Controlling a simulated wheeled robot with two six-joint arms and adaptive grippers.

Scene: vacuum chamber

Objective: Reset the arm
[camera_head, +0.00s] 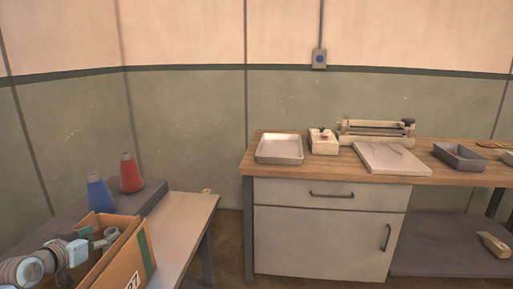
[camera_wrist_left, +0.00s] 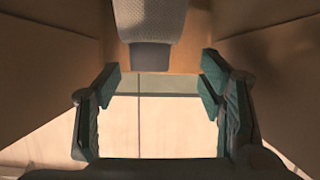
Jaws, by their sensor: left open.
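My left arm comes in from the lower left, and its left gripper (camera_head: 97,240) is at an open cardboard box (camera_head: 137,262). In the left wrist view the two green-padded fingers of the left gripper (camera_wrist_left: 160,95) stand wide apart, with nothing between them. Brown walls of the box (camera_wrist_left: 275,60) rise on both sides of the fingers. A grey textured object (camera_wrist_left: 152,28) shows at the top of that view, beyond the fingertips; I cannot tell what it is. My right gripper is not in view.
The left table (camera_head: 185,225) is bare right of the box. A wooden workbench (camera_head: 262,172) holds a metal tray (camera_head: 280,149), a white device (camera_head: 323,141) and a grey bin (camera_head: 460,157).

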